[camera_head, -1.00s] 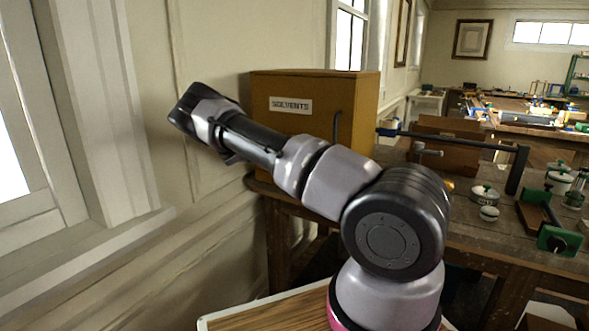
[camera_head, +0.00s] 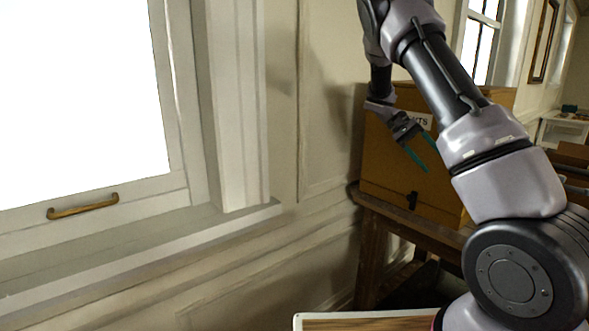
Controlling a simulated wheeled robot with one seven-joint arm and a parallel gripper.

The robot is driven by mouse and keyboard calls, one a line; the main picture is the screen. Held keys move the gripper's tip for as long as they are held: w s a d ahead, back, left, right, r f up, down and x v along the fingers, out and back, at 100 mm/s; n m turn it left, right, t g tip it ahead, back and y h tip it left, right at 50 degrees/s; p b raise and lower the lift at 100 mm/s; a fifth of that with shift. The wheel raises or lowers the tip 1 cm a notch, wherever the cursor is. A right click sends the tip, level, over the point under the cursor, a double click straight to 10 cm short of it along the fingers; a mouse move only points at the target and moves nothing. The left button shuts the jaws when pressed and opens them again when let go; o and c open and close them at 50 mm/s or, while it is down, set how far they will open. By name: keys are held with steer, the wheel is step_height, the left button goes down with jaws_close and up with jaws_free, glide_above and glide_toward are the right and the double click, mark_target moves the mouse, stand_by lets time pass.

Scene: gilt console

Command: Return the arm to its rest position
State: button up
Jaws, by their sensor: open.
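My arm rises from the lower right of the head view and bends over at the top, its upper part cut off by the frame edge. My gripper (camera_head: 420,153) hangs down from it, with two thin teal fingers spread apart and nothing between them. It shows in front of the brown solvents box (camera_head: 405,178), whose white label is partly covered by the arm. I cannot tell whether the fingers touch the box.
The box stands on a dark wooden bench (camera_head: 432,232) against the panelled wall. A window (camera_head: 85,95) with a brass handle (camera_head: 82,206) and a sill (camera_head: 140,250) fills the left. The wall between window and box is clear. A pale-edged wooden surface (camera_head: 365,322) shows at the bottom.

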steer(key=s+a+r+t+y, duration=0.3)
steer(key=s+a+r+t, duration=0.1)
steer(key=s, duration=0.4)
steer(key=s+a+r+t+y, duration=0.3)
steer(key=s+a+r+t, duration=0.2)
steer(key=s+a+r, duration=0.1)
steer(key=s+a+r+n+t+y, duration=0.1)
steer(key=s+a+r+t+y, duration=0.2)
steer(key=s+r, duration=0.4)
steer(key=shift+s+a+r+t, duration=0.2)
steer(key=shift+s+a+t, duration=0.7)
steer(key=shift+s, duration=0.8)
